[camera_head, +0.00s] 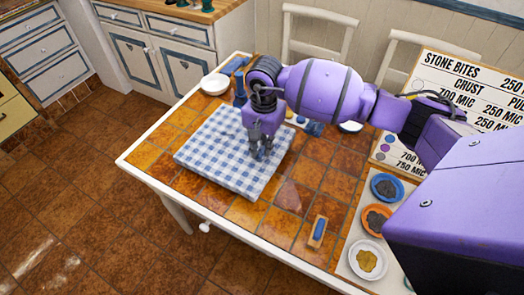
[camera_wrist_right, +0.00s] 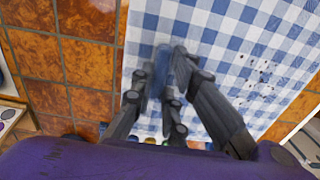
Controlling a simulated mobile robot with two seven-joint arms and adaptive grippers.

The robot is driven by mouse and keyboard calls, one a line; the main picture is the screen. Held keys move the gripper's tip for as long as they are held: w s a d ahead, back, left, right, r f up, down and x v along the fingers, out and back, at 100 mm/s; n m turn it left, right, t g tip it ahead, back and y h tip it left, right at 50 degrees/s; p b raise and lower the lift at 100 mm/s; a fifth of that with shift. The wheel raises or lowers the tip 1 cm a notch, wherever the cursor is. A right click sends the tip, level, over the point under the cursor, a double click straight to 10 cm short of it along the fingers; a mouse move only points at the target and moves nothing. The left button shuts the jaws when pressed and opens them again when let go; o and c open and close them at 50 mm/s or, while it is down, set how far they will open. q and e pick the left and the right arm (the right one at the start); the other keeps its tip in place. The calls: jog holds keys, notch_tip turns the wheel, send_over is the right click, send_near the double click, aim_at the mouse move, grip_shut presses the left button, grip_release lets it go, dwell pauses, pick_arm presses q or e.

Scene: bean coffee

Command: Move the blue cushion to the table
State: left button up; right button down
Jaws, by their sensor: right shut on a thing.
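My right gripper (camera_head: 258,152) reaches down over the blue-and-white checked cloth (camera_head: 215,150) on the tiled table (camera_head: 245,213). In the right wrist view its fingers (camera_wrist_right: 165,85) are closed around a small, blurred blue piece (camera_wrist_right: 163,72), which I take to be the blue cushion. The fingers hide most of it. It is over the checked cloth (camera_wrist_right: 240,40), near its edge. I cannot tell whether it touches the cloth. My left gripper is not in view.
Dark specks (camera_wrist_right: 262,75) lie on the cloth. A small wooden holder with blue inside (camera_head: 318,231) lies near the table's front edge. Bowls of powder (camera_head: 368,262) stand at the right on a pale tray. A white bowl (camera_head: 215,83) is at the back left, a menu board (camera_head: 432,75) at the right.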

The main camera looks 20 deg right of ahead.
jog(key=shift+w+f, duration=0.35)
jog(key=shift+w, duration=0.1)
notch_tip(320, 180, down, 3)
jog(key=shift+w+f, duration=0.15)
jog(key=shift+f, duration=0.05)
jog(key=c, duration=1.7)
grip_release()
notch_tip(320, 180, up, 12)
jog(key=shift+r, duration=0.1)
